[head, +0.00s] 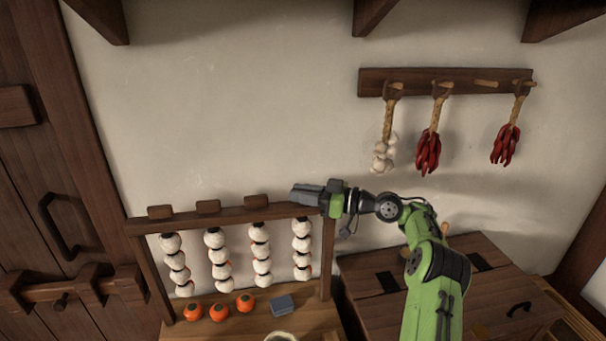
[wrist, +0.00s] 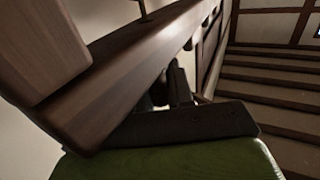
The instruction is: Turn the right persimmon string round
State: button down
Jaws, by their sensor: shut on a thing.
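The right persimmon string (head: 302,248) hangs at the right end of the wooden rack, with pale, whitish fruits one below another. It hangs from the rack's top rail (head: 180,222). My gripper (head: 305,194) lies level at the rail's right end, above this string, fingers pointing left. It is shut on the top of the string, which the fingers hide. In the wrist view my dark fingers (wrist: 172,88) are close against a wooden beam (wrist: 130,75), and what is between them is not clear.
Several pale strings, such as this one (head: 261,255), hang to the left, with wooden blocks (head: 208,206) on the rail. Orange persimmons (head: 219,311) and a grey block (head: 282,304) lie below. A peg rail (head: 440,80) with garlic and chillies is at right, above a wooden chest (head: 380,303).

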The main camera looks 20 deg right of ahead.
jog(key=shift+n+g+y+p, duration=0.5)
jog(key=shift+g+p, duration=0.2)
jog(key=shift+p, duration=0.7)
jog(key=c, duration=1.1)
grip_release()
jog(key=shift+w+a, duration=0.1)
jog(key=shift+a, duration=0.05)
jog(key=v, duration=1.5)
jog(key=shift+s+d, duration=0.3)
